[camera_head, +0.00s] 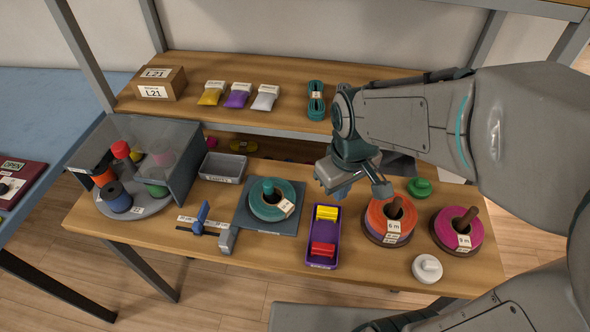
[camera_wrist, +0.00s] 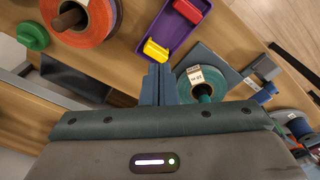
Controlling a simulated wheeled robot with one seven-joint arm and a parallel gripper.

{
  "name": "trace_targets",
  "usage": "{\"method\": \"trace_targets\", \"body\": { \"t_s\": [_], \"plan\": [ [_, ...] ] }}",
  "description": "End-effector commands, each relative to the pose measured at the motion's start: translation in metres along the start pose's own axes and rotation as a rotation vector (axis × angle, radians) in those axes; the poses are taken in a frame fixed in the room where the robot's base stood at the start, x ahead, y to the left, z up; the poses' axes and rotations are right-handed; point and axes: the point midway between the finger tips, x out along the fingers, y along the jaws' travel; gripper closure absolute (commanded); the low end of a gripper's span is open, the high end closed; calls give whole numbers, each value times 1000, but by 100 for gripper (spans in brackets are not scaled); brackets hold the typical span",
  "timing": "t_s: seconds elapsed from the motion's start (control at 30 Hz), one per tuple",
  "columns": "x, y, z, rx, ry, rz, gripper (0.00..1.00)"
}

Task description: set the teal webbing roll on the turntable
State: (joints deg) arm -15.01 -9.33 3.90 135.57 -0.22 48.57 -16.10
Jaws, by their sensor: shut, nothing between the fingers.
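The teal webbing roll (camera_head: 288,207) lies flat on a dark square mat (camera_head: 243,225), with a teal piece standing in its centre and a white label on its side. It also shows in the wrist view (camera_wrist: 221,75), right of my fingers. The grey round turntable (camera_head: 150,207) stands at the left under a clear-sided cover, bearing several spools. Its edge shows partly at the right of the wrist view. My gripper (camera_head: 341,193) is shut and empty, above the table to the right of the roll. Its blue fingertips (camera_wrist: 157,70) are together in the wrist view.
A purple tray (camera_head: 311,262) with yellow and red pieces lies right of the mat. Orange (camera_head: 380,220) and magenta (camera_head: 446,233) rolls stand on posts farther right. A grey bin (camera_head: 222,168) and a blue-handled tool (camera_head: 202,218) lie between mat and turntable. A shelf runs behind.

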Motion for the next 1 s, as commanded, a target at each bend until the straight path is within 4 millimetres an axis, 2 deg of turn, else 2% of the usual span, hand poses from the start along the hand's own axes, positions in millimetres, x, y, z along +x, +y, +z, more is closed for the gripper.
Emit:
{"method": "trace_targets", "body": {
  "t_s": [0.03,0.1,0.3,0.53,0.9,1.0],
  "plan": [
    [13,-12,-11,-78,-22,-13,100],
    [25,-26,-22,-171,-42,-26,100],
    [45,-49,-38,-320,-73,-50,100],
    [64,-53,-38,-339,-79,-54,100],
    [136,-56,-31,-338,-81,-54,100],
    [150,-57,-33,-339,-79,-53,100]
  ]
}}
